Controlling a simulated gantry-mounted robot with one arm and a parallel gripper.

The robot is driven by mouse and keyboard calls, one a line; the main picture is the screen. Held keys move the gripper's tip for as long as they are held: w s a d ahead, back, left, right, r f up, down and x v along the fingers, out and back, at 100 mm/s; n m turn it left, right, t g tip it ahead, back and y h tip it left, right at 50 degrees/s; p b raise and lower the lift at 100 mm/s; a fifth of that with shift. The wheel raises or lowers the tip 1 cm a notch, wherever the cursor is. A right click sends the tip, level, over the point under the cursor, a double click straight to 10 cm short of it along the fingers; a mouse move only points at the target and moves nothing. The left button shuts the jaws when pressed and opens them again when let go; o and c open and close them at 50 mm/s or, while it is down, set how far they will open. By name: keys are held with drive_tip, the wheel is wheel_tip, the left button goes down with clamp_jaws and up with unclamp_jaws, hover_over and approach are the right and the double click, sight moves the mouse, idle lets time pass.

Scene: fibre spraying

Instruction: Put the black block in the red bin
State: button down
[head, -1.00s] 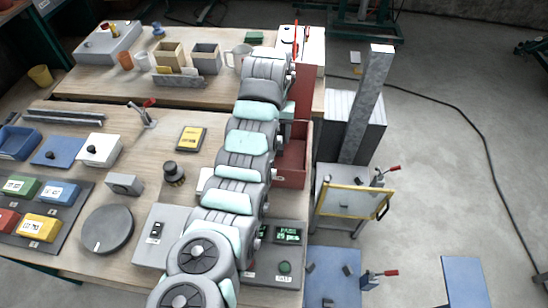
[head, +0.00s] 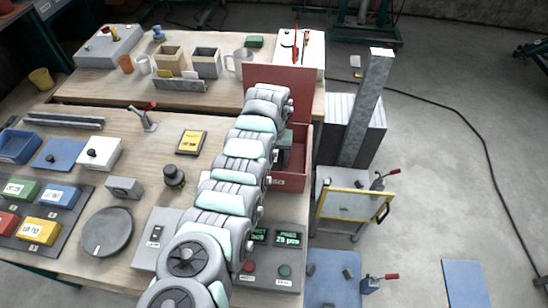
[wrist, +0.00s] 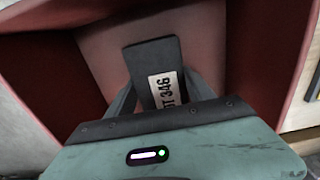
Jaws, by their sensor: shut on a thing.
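I cannot tell whether the block touches the bin's floor. In the head view the red bin (head: 292,181) stands at the table's right edge, with a tall back panel (head: 282,88). My gripper (head: 285,150) is partly visible at the bin's opening. The block is hidden there.
A control box with green displays (head: 272,278) stands in front of the bin. A grey turntable disc (head: 107,231) and a black knob (head: 174,177) are to the left. A grey post (head: 368,105) and a yellow-framed cart (head: 350,205) stand right of the table.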

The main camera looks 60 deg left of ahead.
sight(275, 157)
drive_tip(key=shift+a, duration=0.1)
drive_tip(key=shift+c, duration=1.9)
unclamp_jaws()
wheel_tip(275, 157, up, 12)
drive_tip(key=shift+w+r, duration=0.1)
drive_tip(key=shift+w, duration=0.05)
